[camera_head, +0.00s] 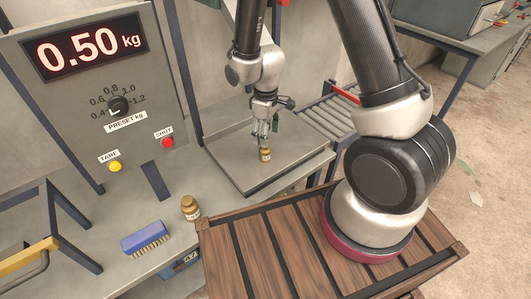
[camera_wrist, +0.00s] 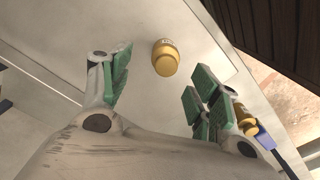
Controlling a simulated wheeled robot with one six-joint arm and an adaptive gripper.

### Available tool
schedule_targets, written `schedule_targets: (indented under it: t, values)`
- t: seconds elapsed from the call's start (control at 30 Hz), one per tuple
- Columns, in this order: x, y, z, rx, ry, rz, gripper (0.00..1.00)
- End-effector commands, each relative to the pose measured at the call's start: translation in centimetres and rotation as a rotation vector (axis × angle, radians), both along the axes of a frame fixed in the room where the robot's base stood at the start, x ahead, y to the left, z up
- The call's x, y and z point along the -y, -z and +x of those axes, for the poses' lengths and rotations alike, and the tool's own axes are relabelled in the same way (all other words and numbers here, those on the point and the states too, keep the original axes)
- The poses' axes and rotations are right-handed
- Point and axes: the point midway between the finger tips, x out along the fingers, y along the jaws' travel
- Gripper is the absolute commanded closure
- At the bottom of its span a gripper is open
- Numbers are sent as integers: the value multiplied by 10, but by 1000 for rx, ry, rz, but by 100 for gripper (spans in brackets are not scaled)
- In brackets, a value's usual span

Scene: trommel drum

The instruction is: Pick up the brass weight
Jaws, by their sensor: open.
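One brass weight (camera_head: 265,155) with a pale label stands on the grey scale plate (camera_head: 225,160), just below my gripper (camera_head: 262,132). In the wrist view this weight (camera_wrist: 166,57) shows in the gap ahead of my gripper (camera_wrist: 160,88), whose green-padded fingers are spread apart and empty. Whether the fingertips reach down beside the weight is hard to tell. A second brass weight (camera_head: 191,208) with a label stands on the bench near its front edge. It also shows in the wrist view (camera_wrist: 243,116), partly hidden behind the right finger.
A blue brush (camera_head: 146,238) lies on the bench (camera_head: 95,265). The control panel (camera_head: 95,90) reads 0.50 kg and has a dial, a yellow button and a red button. A slatted wooden surface (camera_head: 255,265) is in front; a roller conveyor (camera_head: 322,118) is behind the plate.

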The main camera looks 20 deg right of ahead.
Motion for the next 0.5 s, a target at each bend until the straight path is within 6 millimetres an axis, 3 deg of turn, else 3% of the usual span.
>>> schedule_targets:
  t: [0.5]
  values:
    - [-4, 71, -7, -4, -3, -1, 38]
